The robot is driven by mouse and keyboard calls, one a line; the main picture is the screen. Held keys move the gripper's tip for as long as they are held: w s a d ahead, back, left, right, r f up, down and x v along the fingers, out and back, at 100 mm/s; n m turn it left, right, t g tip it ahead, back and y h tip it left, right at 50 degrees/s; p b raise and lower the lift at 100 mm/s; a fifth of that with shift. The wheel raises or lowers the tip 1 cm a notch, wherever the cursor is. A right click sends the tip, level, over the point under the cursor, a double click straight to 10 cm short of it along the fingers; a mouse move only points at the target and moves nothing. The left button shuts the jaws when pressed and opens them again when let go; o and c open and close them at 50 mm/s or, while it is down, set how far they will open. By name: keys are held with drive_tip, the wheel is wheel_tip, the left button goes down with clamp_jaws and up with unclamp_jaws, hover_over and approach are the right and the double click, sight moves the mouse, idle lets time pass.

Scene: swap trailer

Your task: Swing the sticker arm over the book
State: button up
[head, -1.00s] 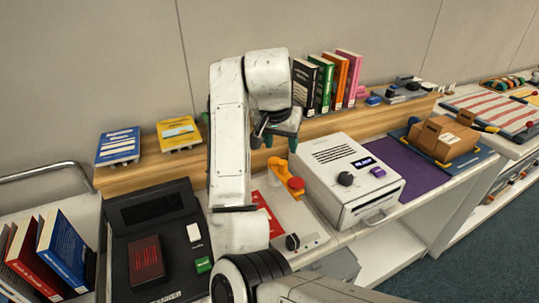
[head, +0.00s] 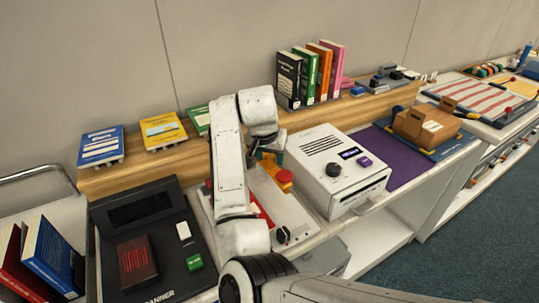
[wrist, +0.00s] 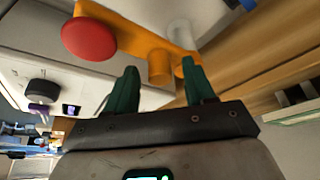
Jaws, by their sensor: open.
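The orange sticker arm (head: 271,168) with its red knob (head: 285,176) stands on a white base (head: 294,213), left of a white box machine. In the wrist view the sticker arm (wrist: 130,40) shows its red knob (wrist: 89,40), a short orange peg (wrist: 160,66) and a pale post (wrist: 180,34). A red book (head: 262,209) lies on the base, mostly hidden by my arm. My gripper (head: 266,156) is open at the sticker arm. In the wrist view the peg lies between and just beyond the green fingertips of my gripper (wrist: 160,80); I cannot tell whether they touch.
The white box machine (head: 338,165) stands close on the right. A black scanner (head: 150,228) with a dark red book (head: 137,262) is on the left. Behind, a wooden shelf (head: 180,162) carries several books. A purple mat (head: 398,158) lies beyond the machine.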

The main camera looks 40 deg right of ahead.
drive_tip(key=shift+c, duration=0.2)
clamp_jaws()
idle(0.3)
